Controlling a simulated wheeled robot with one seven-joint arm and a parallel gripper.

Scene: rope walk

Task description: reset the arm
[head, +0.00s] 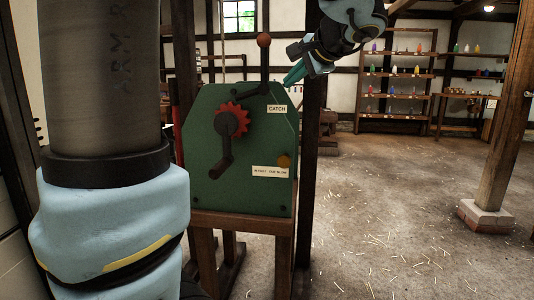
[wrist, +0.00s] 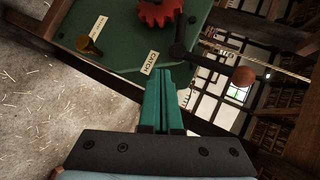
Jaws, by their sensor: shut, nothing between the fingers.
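My gripper (head: 293,76) is raised at the upper right of the green machine panel (head: 208,183) in the head view. Its green fingers are shut with nothing between them. They also show in the wrist view (wrist: 163,75), pointing at the panel beside the CATCH label (wrist: 149,63). The catch lever (head: 264,65), dark with a brown ball on top, stands upright just left of my fingers in the head view. I cannot tell whether the fingers touch anything. A red toothed wheel (head: 231,119) with a dark crank hanging down is on the panel.
The panel stands on a wooden frame (head: 245,219) beside a dark post (head: 309,180). A brass knob (head: 284,161) is on its right side. Shelves (head: 397,96) with coloured items stand at the back. A post on a brick base (head: 487,216) is at right. The straw-strewn floor between is clear.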

